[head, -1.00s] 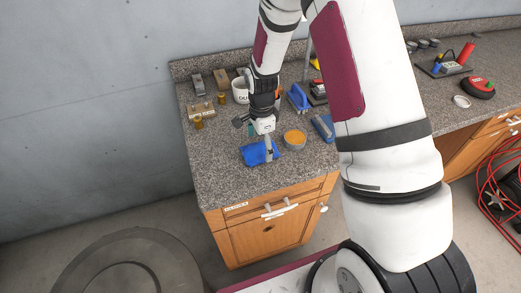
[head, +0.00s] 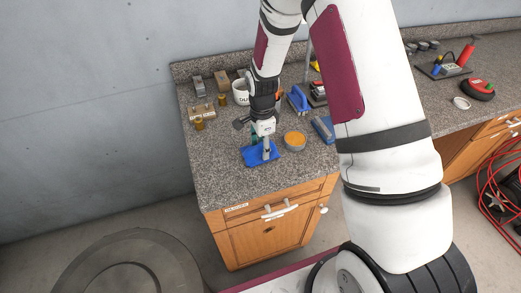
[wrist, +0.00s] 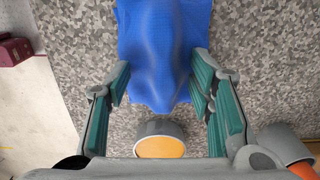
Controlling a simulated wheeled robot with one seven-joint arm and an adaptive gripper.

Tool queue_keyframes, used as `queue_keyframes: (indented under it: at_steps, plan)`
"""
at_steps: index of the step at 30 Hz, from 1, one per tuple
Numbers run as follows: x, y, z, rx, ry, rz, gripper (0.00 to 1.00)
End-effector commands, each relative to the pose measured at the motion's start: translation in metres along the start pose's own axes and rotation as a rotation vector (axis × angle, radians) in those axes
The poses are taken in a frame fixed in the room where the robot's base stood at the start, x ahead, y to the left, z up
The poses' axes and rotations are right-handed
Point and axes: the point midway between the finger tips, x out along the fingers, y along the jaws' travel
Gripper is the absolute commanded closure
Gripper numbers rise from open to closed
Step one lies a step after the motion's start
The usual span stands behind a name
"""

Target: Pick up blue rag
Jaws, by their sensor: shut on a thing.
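The blue rag (head: 255,157) lies on the granite counter near its front left part. In the wrist view the rag (wrist: 165,45) is bunched into a raised ridge between the two teal finger pads. My gripper (head: 266,154) points down over the rag and is shut on it. In the wrist view my gripper (wrist: 160,84) has a finger on each side of the ridge. The rag's flat edges still look spread on the counter; I cannot tell whether any part is lifted clear.
A round tin with orange contents (head: 294,140) stands close to the right of the rag. A white mug (head: 241,91), a wooden block (head: 201,110) and a blue-handled brush (head: 298,98) stand behind. The counter front edge is near; bare granite lies left of the rag.

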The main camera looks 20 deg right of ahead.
Motion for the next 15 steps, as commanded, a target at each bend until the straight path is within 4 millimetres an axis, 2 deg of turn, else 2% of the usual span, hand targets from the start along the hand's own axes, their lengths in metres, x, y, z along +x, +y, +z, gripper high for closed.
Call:
queue_keyframes:
  at_steps: [1, 7, 9, 15]
  plan:
    - [0.006, 0.001, 0.0, 0.0, -0.001, 0.005, 0.79]
    - [0.002, 0.0, 0.0, 0.0, 0.0, 0.005, 0.81]
    - [-0.002, 0.0, 0.0, 0.0, 0.0, 0.005, 1.0]
    - [-0.024, -0.001, 0.0, -0.001, 0.001, 0.001, 1.0]
